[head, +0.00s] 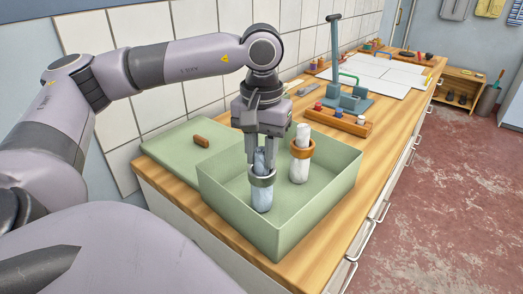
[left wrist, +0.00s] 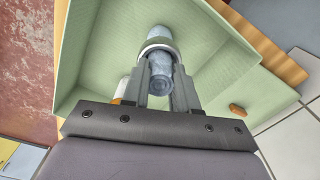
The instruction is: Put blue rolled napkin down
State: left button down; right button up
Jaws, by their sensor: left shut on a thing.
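The blue rolled napkin (head: 262,196) stands upright inside the green open box (head: 300,222), with a grey ring (head: 262,179) around it. My left gripper (head: 264,160) points down and is shut on the napkin's upper part. In the left wrist view the napkin (left wrist: 161,68) sits between the fingers (left wrist: 160,92), with the ring just beyond them. Its lower end is close to the box floor; I cannot tell whether it touches. My right gripper is not in view.
A white rolled napkin (head: 301,167) with an orange-brown ring (head: 301,147) stands in the box, right of the held one. The box lid (head: 180,150), with a brown handle (head: 201,141), lies behind at left. A rack of small items (head: 340,122) stands beyond.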

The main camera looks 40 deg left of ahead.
pick_arm(q)
jog(key=shift+f, duration=0.15)
jog(key=c, duration=0.9)
grip_release()
notch_tip(320, 180, up, 12)
jog(key=shift+r+p, duration=0.2)
jog(key=shift+p, duration=0.2)
